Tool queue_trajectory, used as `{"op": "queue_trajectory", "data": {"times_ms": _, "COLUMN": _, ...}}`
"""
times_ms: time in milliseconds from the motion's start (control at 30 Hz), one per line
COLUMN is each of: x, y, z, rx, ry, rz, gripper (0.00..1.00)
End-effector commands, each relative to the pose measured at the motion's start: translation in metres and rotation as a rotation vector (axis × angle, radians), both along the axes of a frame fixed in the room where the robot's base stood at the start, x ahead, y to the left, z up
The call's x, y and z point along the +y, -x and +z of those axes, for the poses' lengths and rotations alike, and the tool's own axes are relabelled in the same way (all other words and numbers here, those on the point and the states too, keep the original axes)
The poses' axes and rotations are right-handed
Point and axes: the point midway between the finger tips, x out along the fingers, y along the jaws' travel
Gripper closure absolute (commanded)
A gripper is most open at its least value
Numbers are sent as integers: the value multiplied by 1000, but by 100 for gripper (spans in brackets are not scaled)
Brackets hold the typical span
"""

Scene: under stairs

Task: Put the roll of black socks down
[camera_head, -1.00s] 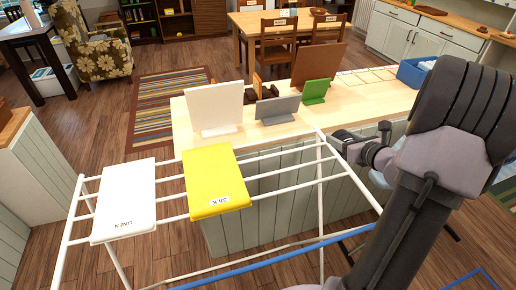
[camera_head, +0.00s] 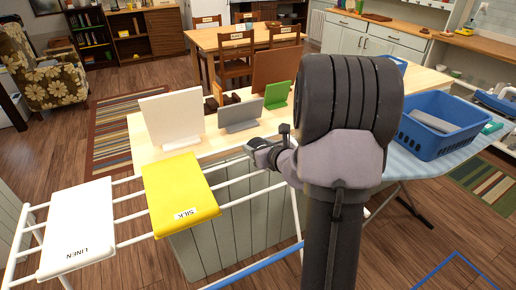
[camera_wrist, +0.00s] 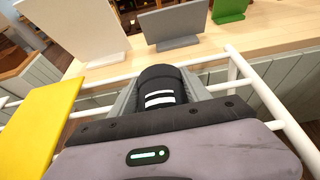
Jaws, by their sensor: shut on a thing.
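The roll of black socks (camera_wrist: 160,88), black with white stripes, shows in the wrist view between the fingers of my gripper (camera_wrist: 165,92). My gripper is shut on it. The roll is held over the white rails of the drying rack (camera_wrist: 240,75). In the head view my gripper (camera_head: 262,152) is at the front edge of the pale wooden counter (camera_head: 215,140), and the roll is mostly hidden there by my arm.
A white panel (camera_head: 172,118), a grey panel (camera_head: 238,114) and a green panel (camera_head: 277,94) stand on the counter. A yellow SILK pad (camera_head: 180,193) and a white LINEN pad (camera_head: 77,228) lie on the rack. A blue basket (camera_head: 440,130) stands on the ironing board (camera_head: 400,168) at right.

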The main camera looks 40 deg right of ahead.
Motion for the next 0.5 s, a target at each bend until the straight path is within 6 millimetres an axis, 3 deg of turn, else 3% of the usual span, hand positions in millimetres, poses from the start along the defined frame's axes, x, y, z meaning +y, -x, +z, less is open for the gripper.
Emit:
{"op": "queue_trajectory", "data": {"times_ms": 67, "x": 0, "y": 0, "z": -3, "rx": 0, "ry": 0, "rz": 0, "gripper": 100}}
{"op": "queue_trajectory", "data": {"times_ms": 100, "x": 0, "y": 0, "z": -4, "rx": 0, "ry": 0, "rz": 0, "gripper": 43}}
{"op": "queue_trajectory", "data": {"times_ms": 200, "x": 0, "y": 0, "z": -3, "rx": 0, "ry": 0, "rz": 0, "gripper": 23}}
{"op": "queue_trajectory", "data": {"times_ms": 500, "x": 0, "y": 0, "z": -1, "rx": 0, "ry": 0, "rz": 0, "gripper": 23}}
